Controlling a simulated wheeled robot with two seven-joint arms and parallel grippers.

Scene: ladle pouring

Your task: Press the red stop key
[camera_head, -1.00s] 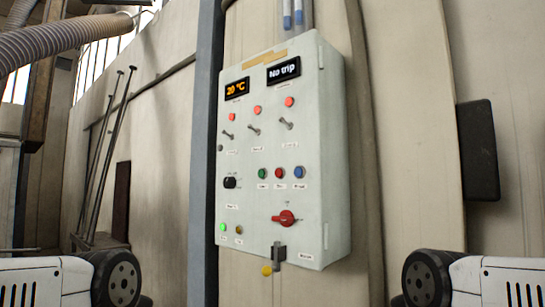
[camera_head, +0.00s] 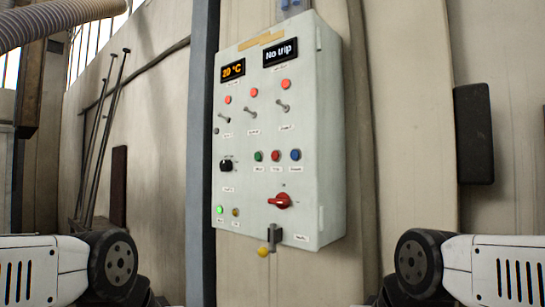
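The red stop key (camera_head: 276,156) is a small round button on the front of the pale control box (camera_head: 250,187). It sits in the middle of a row, between a green key (camera_head: 259,156) and a blue key (camera_head: 295,155). The labels below the keys are too small to read surely. My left arm shows at the lower left and my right arm at the lower right, both apart from the box. Neither gripper is in the picture.
Red lamps (camera_head: 254,92), toggle switches, a black knob (camera_head: 226,165) and a red rotary switch (camera_head: 282,201) share the panel. The displays read "20 °C" and "No trip". A yellow knob (camera_head: 263,251) hangs below. Metal rods (camera_head: 103,140) lean at the left.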

